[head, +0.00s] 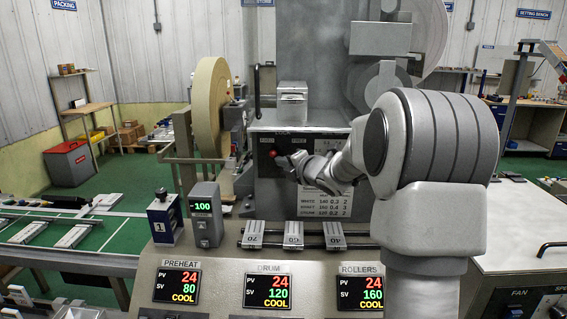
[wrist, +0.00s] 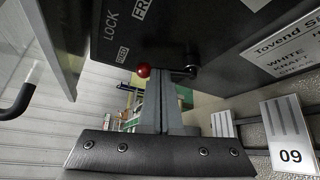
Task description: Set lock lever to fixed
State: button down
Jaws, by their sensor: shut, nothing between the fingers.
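The lock lever has a red ball knob (wrist: 144,71) and a dark pivot (wrist: 190,69) on a dark panel marked LOCK. In the wrist view, the knob is beside a small label (wrist: 122,53) that I read as FIXED, though it is blurred. A larger label (wrist: 141,9), partly cut off, seems to read FREE. The red knob (head: 273,153) also shows in the head view, at the panel's left. My gripper (wrist: 160,72) is shut and empty, its tips at the lever between knob and pivot. Contact is unclear. In the head view, my gripper (head: 284,161) is just right of the knob.
Numbered blocks (head: 292,235) sit on a rail below the panel; the 60 block also shows as "09" in the wrist view (wrist: 290,135). A small display reading 100 (head: 204,207) and the console screens (head: 268,291) stand in front. A large cream roll (head: 211,108) is left.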

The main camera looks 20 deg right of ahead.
jog(key=shift+a, duration=0.1)
jog(key=shift+w+a+n+g+h, duration=0.4)
jog(key=shift+a+n+g+h, duration=0.15)
jog(key=shift+n, duration=0.35)
